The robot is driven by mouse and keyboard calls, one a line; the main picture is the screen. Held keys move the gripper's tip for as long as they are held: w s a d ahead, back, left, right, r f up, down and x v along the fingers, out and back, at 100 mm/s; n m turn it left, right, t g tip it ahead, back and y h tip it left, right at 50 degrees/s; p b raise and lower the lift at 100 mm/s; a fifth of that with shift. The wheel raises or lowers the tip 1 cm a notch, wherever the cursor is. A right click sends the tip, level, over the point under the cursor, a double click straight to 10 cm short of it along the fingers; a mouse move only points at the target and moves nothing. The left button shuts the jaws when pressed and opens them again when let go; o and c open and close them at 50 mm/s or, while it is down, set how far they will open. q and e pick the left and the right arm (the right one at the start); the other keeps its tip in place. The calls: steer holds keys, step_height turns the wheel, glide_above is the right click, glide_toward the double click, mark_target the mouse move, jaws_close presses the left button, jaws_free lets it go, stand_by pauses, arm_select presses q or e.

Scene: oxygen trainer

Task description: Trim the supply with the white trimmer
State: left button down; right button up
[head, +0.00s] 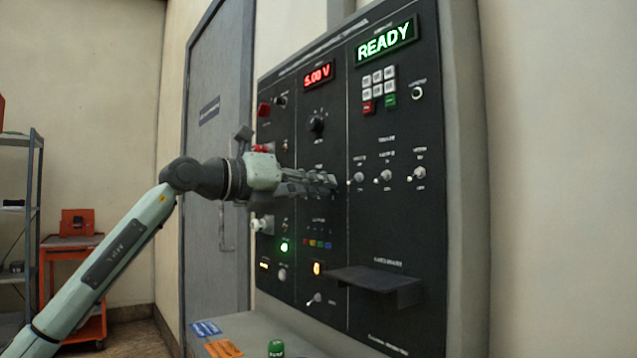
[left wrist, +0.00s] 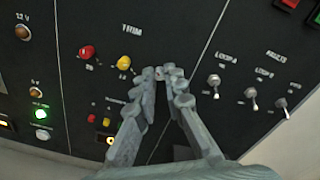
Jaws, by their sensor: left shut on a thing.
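The black panel (head: 428,150) stands upright on the right in the head view. My left gripper (head: 333,181) reaches its TRIM section from the left, and its fingers cover the trimmers there. In the left wrist view, my left gripper (left wrist: 165,74) is closed at the right end of the trimmer row. A red trimmer (left wrist: 87,52) and a yellow trimmer (left wrist: 124,62) stand free to its left. The thing between the fingertips is almost wholly hidden; its place in the row fits the white trimmer. A red display (head: 318,74) reads 5.00 V.
A green display (head: 386,42) reads READY. Several toggle switches (left wrist: 251,93) stand right of the fingers. A dark shelf (head: 375,284) juts out from the panel below. An orange cart (head: 72,243) and a shelf rack (head: 34,180) stand at the far left.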

stand_by(0.4)
arm_select(q)
steer(key=c, duration=1.6)
jaws_free()
steer(key=v, duration=1.2)
